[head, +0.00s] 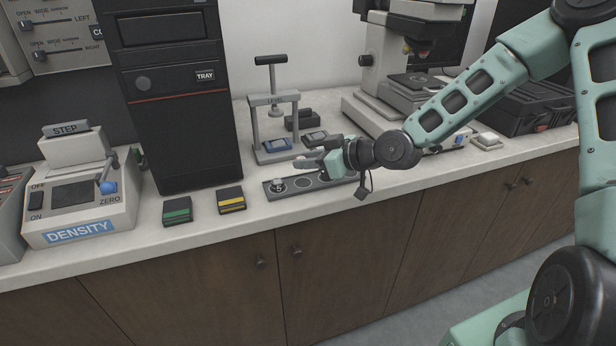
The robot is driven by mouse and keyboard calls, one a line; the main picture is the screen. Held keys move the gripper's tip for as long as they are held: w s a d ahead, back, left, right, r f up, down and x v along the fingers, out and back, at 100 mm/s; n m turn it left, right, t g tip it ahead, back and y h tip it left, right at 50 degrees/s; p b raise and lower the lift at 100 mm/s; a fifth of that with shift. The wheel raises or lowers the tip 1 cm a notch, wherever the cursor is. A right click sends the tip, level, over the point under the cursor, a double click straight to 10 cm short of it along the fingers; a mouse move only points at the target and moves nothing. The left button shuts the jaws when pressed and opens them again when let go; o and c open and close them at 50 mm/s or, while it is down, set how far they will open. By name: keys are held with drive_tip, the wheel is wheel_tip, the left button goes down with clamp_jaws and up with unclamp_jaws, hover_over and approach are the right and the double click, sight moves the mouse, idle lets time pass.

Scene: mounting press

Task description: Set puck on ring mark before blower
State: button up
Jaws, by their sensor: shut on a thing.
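My gripper (308,160) reaches in from the right, low over the counter, its fingertips pointing left. It is shut on a small grey thing that I take for the puck; the fingers hide most of it. Below it lies a dark strip (330,181) with round marks. A ring mark (301,181) shows on the strip, just under the fingertips. A small pale knob-like piece (278,184) stands at the strip's left end. I cannot tell which thing is the blower.
A small press (272,105) stands just behind the gripper, with a blue-topped block on its base. A microscope-like device (400,85) is behind my arm. Green (177,210) and yellow (231,200) striped blocks lie left of the strip, near the counter's front edge.

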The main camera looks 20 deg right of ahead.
sight(309, 185)
drive_tip(key=shift+f, duration=2.15)
drive_tip(key=shift+f, duration=0.3)
drive_tip(key=o, duration=1)
drive_tip(key=p+v, duration=0.3)
drive_tip(key=v, duration=0.2)
drive_tip(key=p+v, duration=0.3)
drive_tip(key=v, duration=0.3)
drive_tip(key=p+v, duration=0.3)
drive_tip(key=v, duration=0.3)
drive_tip(key=shift+s+r, duration=0.2)
drive_tip(key=shift+r, duration=0.15)
